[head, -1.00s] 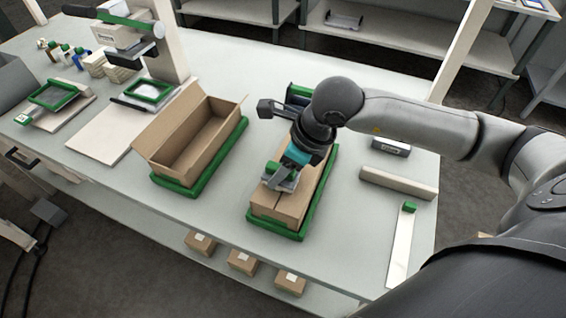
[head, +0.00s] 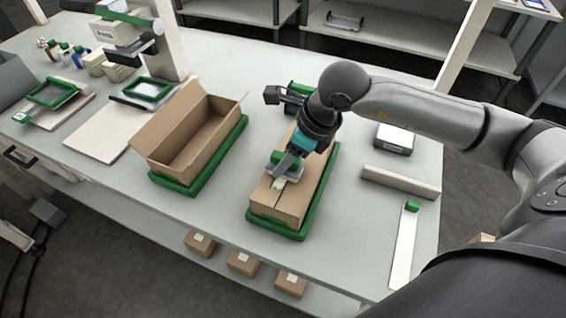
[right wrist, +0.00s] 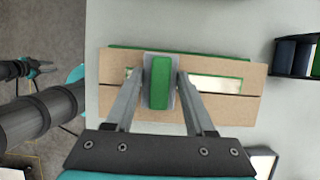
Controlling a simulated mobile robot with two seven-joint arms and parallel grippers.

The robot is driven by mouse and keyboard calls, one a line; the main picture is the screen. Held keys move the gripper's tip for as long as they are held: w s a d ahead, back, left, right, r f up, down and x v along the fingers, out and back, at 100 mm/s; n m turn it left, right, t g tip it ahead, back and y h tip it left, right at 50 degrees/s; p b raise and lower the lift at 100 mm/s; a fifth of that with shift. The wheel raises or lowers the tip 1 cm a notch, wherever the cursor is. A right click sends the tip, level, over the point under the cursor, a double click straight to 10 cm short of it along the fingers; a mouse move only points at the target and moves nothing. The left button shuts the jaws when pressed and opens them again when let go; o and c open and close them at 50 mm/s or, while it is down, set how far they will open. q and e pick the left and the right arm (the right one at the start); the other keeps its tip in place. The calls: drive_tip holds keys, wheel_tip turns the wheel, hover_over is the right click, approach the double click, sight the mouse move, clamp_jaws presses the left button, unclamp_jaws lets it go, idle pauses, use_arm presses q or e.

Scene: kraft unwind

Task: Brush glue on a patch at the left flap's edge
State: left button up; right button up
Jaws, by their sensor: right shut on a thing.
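A closed brown carton (head: 268,203) lies in a green tray (head: 262,229) on the table. In the right wrist view its flaps (right wrist: 235,105) meet at a dark seam, with a pale, green-edged strip (right wrist: 215,82) beside it. My right gripper (head: 284,169) is above the carton, shut on a grey block with a green top (right wrist: 160,83). Whether the block touches the flap is hard to tell. The block hides part of the strip. What seems to be my left gripper (right wrist: 38,69) shows small at the left of the right wrist view, its jaws unclear.
An open, empty carton (head: 190,150) stands in another green tray to the left. A white bar (head: 400,181), a flat white strip with a green end (head: 405,250) and a white-topped device (head: 394,138) lie to the right. The table between the cartons is clear.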

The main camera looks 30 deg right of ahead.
drive_tip(key=shift+w+d+b, duration=0.75)
drive_tip(key=shift+w+d, duration=0.5)
drive_tip(key=shift+d, duration=0.2)
drive_tip(key=shift+w+d+b, duration=0.75)
drive_tip(key=shift+w+d, duration=0.5)
drive_tip(key=shift+d, duration=0.15)
drive_tip(key=shift+w+d+b, duration=0.5)
drive_tip(key=shift+w+d, duration=0.75)
drive_tip(key=shift+d, duration=0.2)
wheel_tip(320, 180, up, 6)
drive_tip(key=p, duration=0.4)
